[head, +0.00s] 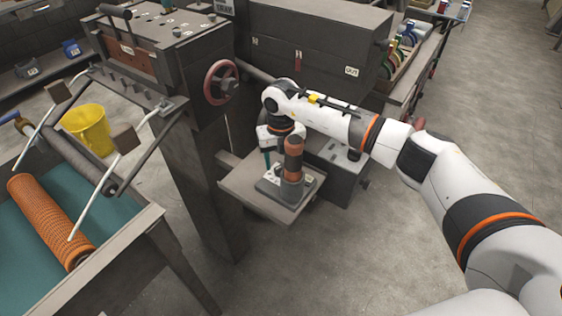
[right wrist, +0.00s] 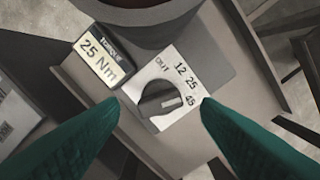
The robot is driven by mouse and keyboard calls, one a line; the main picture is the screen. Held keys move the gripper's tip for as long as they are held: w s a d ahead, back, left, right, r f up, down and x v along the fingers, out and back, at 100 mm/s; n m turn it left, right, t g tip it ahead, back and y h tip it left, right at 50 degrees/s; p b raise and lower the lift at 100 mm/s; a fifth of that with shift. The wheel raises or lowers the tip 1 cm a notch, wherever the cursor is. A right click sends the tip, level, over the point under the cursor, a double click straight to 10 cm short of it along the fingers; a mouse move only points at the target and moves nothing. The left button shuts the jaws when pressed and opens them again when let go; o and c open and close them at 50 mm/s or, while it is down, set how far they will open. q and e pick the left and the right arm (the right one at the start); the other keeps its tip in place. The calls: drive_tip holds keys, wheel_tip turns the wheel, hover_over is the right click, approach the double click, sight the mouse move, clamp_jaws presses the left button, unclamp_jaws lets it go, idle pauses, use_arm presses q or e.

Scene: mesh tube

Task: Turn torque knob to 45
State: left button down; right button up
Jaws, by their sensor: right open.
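The torque knob (right wrist: 161,99) is a dark round knob on a white dial plate marked OUT, 12, 25 and 45. Its light pointer line faces right, toward the 45 mark. Beside it a torque display (right wrist: 102,58) reads 25 Nm. The knob sits on the grey base (head: 272,190) of a unit with an orange-brown upright post (head: 292,158). In the head view I cannot make out the knob. My right gripper (right wrist: 160,104) is open, its green fingertips on either side of the knob. I cannot tell whether they touch it. My left gripper is not in view.
The unit stands on a small shelf (head: 238,192) beside a large grey machine with a red handwheel (head: 221,82). An orange roller (head: 50,220) lies in a teal-lined trough at left, near a yellow bucket (head: 88,128). Open floor (head: 400,230) lies right of the shelf.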

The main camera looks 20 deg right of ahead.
sight(281, 166)
wheel_tip(281, 166, up, 10)
drive_tip(key=b, duration=0.1)
drive_tip(key=shift+r+b, duration=0.25)
drive_tip(key=shift+b, duration=0.05)
